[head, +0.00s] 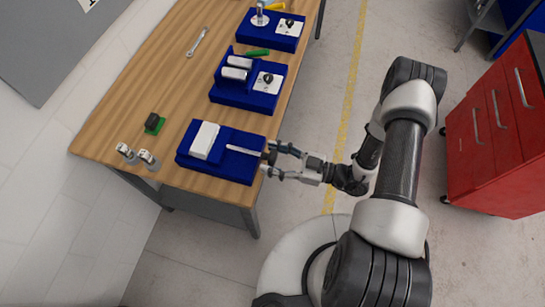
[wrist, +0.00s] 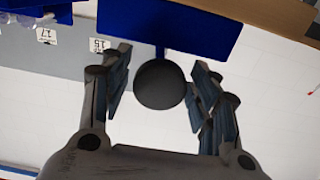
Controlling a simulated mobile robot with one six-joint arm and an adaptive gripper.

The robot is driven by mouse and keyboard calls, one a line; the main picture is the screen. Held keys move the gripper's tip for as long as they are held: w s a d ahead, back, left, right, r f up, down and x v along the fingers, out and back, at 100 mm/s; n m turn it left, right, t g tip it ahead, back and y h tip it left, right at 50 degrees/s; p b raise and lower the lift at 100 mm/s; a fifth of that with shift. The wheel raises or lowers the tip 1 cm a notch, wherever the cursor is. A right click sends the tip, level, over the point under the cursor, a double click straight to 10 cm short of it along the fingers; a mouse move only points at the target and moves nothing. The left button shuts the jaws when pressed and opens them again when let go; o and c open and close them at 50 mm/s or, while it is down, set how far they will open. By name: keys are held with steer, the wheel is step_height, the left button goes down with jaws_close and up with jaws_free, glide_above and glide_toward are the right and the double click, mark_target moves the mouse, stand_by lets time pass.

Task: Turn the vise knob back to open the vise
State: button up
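The vise is a blue block (head: 222,168) at the near end of the bench, with a white block (head: 205,138) on its left part and a pale bar (head: 243,150) on its right part. In the wrist view the blue body (wrist: 170,22) fills the top middle. The vise knob (wrist: 160,86) is a dark round disc on a short blue stem, facing the camera. My gripper (head: 272,160) is at the right side of the vise. In the wrist view its fingers stand open on either side of the knob, with visible gaps. The knob is hard to make out in the head view.
Two more blue stations, one with white rollers (head: 237,67) and one with a metal post (head: 260,14), stand farther along the bench (head: 180,70). A dark block on a green base (head: 153,123) and small metal posts (head: 148,158) are left. A red cabinet (head: 497,135) stands right.

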steer(key=c, duration=0.8)
steer(key=shift+n, duration=0.3)
